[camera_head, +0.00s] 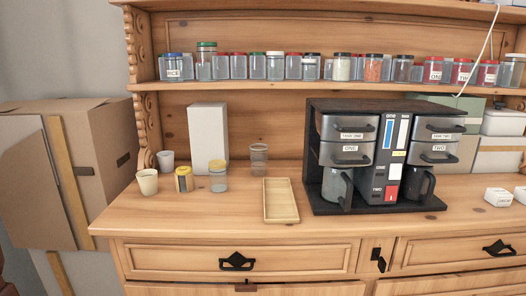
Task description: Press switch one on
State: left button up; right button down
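A black and grey double coffee machine (374,104) stands on the dresser top, right of the middle. Its centre panel carries a label ONE above a label TWO on the lower part. Exact switch positions are too small to tell. Above them are two upright gauges, one blue (388,134) and one white (403,132). Left and right units also bear ONE and TWO labels, each with a jug below. Neither of my grippers is in view.
A shallow wooden tray (281,221) lies left of the machine. Jars, cups and a white box (208,138) stand further left. Small labelled white blocks (498,197) sit at the right. Several jars line the shelf above. The counter before the machine is clear.

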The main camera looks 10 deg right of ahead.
aim_at(396, 170)
jog(key=z, duration=1.3)
